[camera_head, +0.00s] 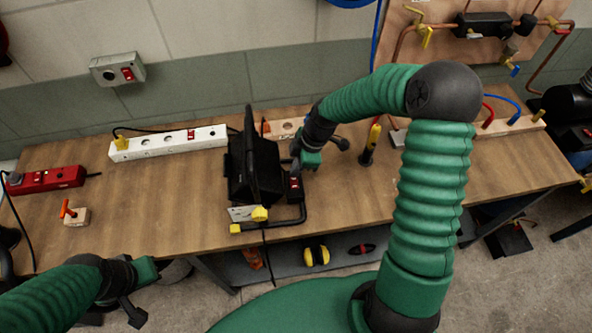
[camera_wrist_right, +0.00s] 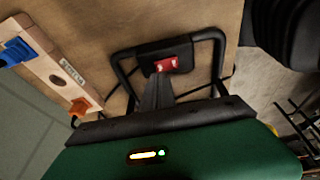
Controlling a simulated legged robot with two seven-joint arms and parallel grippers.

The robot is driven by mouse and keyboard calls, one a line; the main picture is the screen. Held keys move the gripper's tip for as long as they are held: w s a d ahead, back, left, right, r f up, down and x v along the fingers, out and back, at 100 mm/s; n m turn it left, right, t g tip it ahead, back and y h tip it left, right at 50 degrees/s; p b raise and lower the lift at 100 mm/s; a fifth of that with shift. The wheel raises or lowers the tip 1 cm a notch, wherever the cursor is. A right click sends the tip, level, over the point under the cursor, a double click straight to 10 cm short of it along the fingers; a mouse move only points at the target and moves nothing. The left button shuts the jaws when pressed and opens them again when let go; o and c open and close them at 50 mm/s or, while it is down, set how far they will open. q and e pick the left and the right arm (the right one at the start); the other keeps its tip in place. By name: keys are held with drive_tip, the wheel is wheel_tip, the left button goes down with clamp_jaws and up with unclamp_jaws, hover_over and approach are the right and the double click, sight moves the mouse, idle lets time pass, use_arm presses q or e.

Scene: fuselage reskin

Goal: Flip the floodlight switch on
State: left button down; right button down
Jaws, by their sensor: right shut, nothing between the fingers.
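The black floodlight (camera_head: 262,168) stands on the wooden workbench on a black tube frame with yellow feet. Its red switch (camera_head: 295,184) is on a small black box at the right side of the lamp. The wrist view shows the red switch (camera_wrist_right: 166,64) just beyond my right gripper's fingertips (camera_wrist_right: 158,78). My right gripper (camera_head: 296,168) is shut and empty, close to the switch; whether it touches cannot be told. The switch's exact position is too small to read. My left gripper (camera_head: 132,304) hangs at the bench's front left, away from the lamp; its jaw opening is unclear.
A white power strip (camera_head: 168,143) and a red power strip (camera_head: 46,180) lie on the bench left of the lamp. A small block with an orange-red handle (camera_head: 74,214) is at front left. A screwdriver-like tool (camera_head: 371,142) stands to the right. A grey switch box (camera_head: 117,69) is on the wall.

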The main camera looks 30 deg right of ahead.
sight(294, 183)
drive_tip(key=shift+w+f, duration=0.15)
drive_tip(key=shift+f, duration=1.15)
drive_tip(key=shift+s+a+r+p, duration=0.2)
drive_tip(key=shift+s+r+p, duration=0.05)
drive_tip(key=shift+s+p, duration=0.3)
drive_tip(key=shift+s, duration=0.15)
